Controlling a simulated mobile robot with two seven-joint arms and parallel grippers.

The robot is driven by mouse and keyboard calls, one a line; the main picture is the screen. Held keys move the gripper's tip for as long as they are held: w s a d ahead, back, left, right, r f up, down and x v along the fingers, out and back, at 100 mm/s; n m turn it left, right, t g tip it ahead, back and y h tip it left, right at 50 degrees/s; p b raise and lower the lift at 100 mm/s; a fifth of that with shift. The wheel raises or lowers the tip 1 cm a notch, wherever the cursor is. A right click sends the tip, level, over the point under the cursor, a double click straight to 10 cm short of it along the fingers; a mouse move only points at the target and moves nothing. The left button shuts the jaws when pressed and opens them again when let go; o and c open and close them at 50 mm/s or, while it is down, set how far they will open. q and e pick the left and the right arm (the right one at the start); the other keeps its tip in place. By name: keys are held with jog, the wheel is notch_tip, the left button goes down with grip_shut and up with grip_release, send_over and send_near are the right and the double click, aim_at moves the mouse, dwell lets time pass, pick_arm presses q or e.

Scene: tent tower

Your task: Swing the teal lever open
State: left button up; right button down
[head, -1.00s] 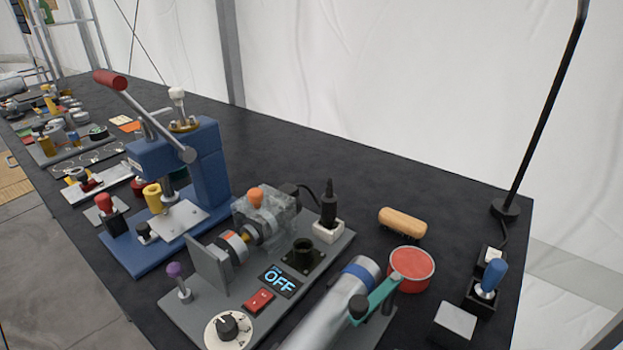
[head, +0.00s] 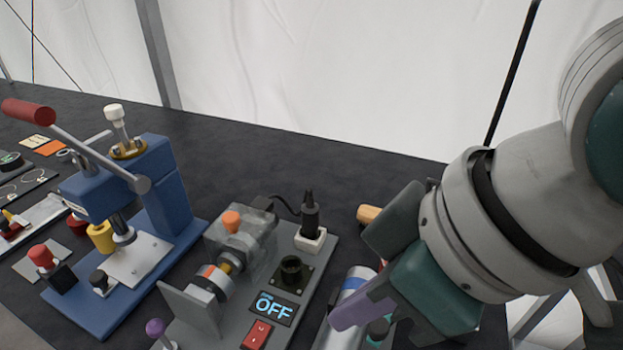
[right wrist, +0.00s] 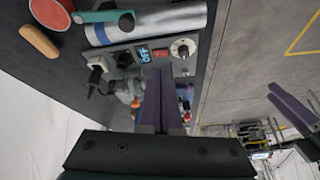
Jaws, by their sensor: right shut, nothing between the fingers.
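The shut fingers also show in the wrist view (right wrist: 160,74). Purple bars at that view's right edge look like my left gripper (right wrist: 278,96); its opening is unclear.
A grey panel with an OFF display (head: 273,306) and red switch (head: 256,335) stands left of the fingers. A blue press (head: 175,185) stands further left. A wooden-looking block (right wrist: 38,41) and red round tin (right wrist: 50,12) lie near the lever.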

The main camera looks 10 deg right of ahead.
jog(key=w+d+r+n+h, duration=0.1)
jog(key=w+d+r, duration=0.1)
jog(key=w, duration=0.2)
jog(key=shift+g, duration=0.4)
jog(key=x, duration=0.4)
jog(key=b+x, duration=0.1)
jog(key=x, duration=0.4)
jog(key=shift+d+f, duration=0.15)
jog(key=shift+f, duration=0.2)
jog(key=shift+s+d+p, duration=1)
jog(key=shift+d, duration=0.15)
pick_arm(q)
jog(key=shift+w+r, duration=0.1)
jog(key=shift+r, duration=0.6)
pick_arm(e)
jog(key=shift+s+d, duration=0.3)
